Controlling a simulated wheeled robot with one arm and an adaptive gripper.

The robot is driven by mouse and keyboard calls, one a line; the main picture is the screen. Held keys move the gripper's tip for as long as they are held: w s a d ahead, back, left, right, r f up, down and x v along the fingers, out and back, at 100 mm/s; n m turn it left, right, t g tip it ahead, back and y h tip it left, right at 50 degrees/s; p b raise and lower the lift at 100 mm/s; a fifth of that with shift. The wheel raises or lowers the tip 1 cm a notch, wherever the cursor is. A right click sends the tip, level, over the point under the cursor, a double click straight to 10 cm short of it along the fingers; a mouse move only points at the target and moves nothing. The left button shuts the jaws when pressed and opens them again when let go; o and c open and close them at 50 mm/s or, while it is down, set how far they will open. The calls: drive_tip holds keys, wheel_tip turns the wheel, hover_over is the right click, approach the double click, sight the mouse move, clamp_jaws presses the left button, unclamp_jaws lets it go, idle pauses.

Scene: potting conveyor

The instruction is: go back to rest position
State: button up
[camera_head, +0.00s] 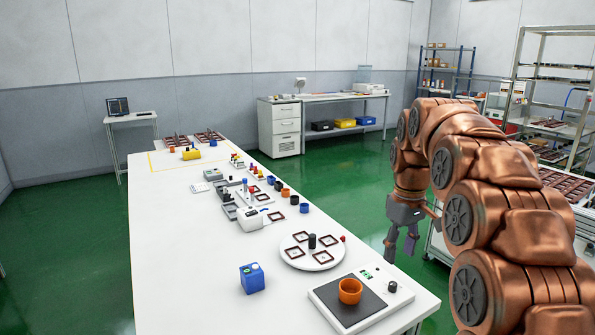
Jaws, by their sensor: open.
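My gripper (402,243) hangs at the end of my copper-coloured arm, fingers pointing down. It is open and empty, just off the right edge of the long white table (180,270). It is apart from everything on the table. An orange cup (350,290) stands on the dark plate of a white scale-like device (325,295) at the table's near right corner. A round white turntable (302,262) behind it carries several dark square frames and a black post.
A blue container (252,278) stands near the table's front. Small instruments and coloured cups line the table's right edge. A bench with drawers (280,130) stands at the back, and metal shelving (530,90) stands at the right. The green floor (330,175) between them is clear.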

drive_tip(key=s+a+f+m+p, duration=0.1)
drive_tip(key=s+a+p, duration=0.1)
drive_tip(key=s, duration=1)
drive_tip(key=s+a+f+m+g+p, duration=0.1)
drive_tip(key=s+f+m+p, duration=0.1)
drive_tip(key=s, duration=1)
drive_tip(key=s+a+f+m+p, duration=0.1)
drive_tip(key=s+a+m+p, duration=0.1)
drive_tip(key=s, duration=1.1)
drive_tip(key=shift+a+f+g, duration=0.3)
drive_tip(key=shift+s, duration=0.1)
drive_tip(key=shift+c, duration=0.6)
